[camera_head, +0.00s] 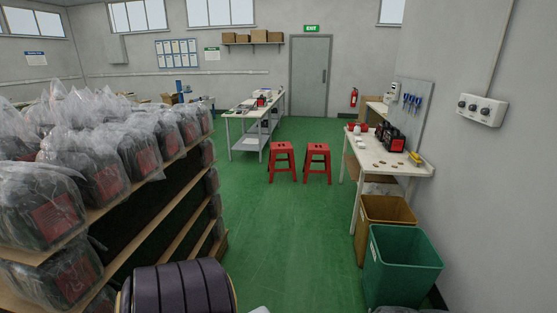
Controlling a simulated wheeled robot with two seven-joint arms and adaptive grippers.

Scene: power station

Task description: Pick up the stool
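Two red stools stand upright side by side on the green floor in the head view, between the far workbench and the right-hand table. The left stool (282,161) and the right stool (317,162) are a small gap apart. Both look alike, with square seats and splayed legs, and both are well ahead of me. Neither of my grippers can be made out in the view, so nothing of mine is near the stools.
A shelf (150,200) of bagged goods runs along the left. A dark ribbed rounded object (180,290) is at the bottom. A table (400,165), a brown bin (385,212) and a green bin (403,262) line the right. The green floor (285,225) between is clear up to the stools.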

